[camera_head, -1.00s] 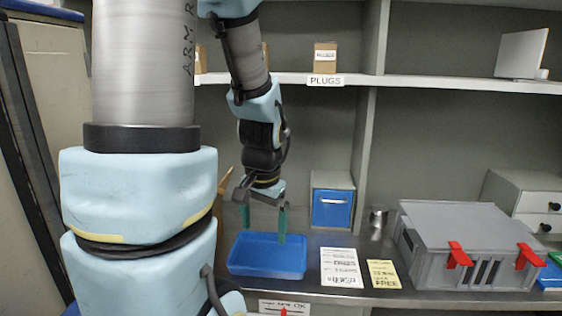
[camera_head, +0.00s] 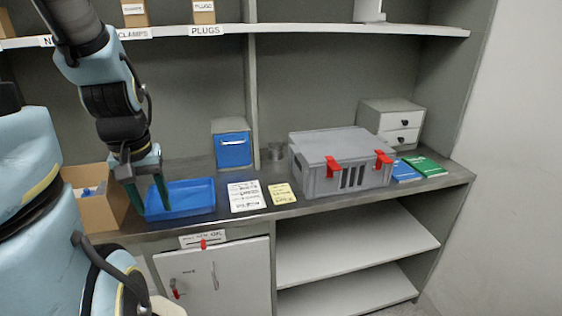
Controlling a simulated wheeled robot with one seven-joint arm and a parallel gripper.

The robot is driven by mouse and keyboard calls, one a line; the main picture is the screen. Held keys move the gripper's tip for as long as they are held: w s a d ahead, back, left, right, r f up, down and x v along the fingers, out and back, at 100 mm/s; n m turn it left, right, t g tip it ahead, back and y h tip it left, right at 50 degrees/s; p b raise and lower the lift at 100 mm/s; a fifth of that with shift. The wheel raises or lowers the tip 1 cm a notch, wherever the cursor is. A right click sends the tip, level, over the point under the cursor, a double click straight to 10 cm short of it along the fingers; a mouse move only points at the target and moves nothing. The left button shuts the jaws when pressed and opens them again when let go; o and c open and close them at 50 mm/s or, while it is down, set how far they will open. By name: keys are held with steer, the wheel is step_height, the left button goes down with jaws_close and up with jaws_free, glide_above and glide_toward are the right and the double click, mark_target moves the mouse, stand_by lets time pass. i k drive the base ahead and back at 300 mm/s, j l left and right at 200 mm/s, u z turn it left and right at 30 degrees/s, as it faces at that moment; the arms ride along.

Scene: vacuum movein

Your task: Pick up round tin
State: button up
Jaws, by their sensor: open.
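The round tin (camera_head: 276,151) is a small grey metal cylinder standing upright at the back of the worktop. It stands between the blue-fronted drawer box and the grey case, and the case may hide part of its right side. My gripper (camera_head: 151,203) is at the left, pointing down with its green fingers apart. It is empty, over the left end of the blue tray, well to the left of the tin.
The blue tray (camera_head: 193,199) and a cardboard box (camera_head: 92,211) are near my gripper. The blue-fronted drawer box (camera_head: 233,150) and grey case (camera_head: 322,181) flank the tin. Papers (camera_head: 246,196) lie in front. A shelf (camera_head: 330,28) runs above.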

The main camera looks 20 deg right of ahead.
mark_target(273, 156)
steer(key=k+u, duration=0.1)
steer(key=u, duration=0.3)
steer(key=k+u, duration=0.1)
steer(key=u, duration=0.3)
steer(key=k+j+u, duration=0.1)
steer(key=u, duration=0.3)
steer(key=k+l+u, duration=0.1)
steer(key=l+u, duration=0.15)
steer(key=k+l+u, duration=0.1)
steer(key=l+u, duration=0.15)
steer(key=l, duration=0.2)
steer(key=k+l+u, duration=0.25)
steer(key=l+u, duration=0.25)
steer(key=l, duration=0.15)
steer(key=k+l, duration=0.55)
steer(key=l, duration=0.2)
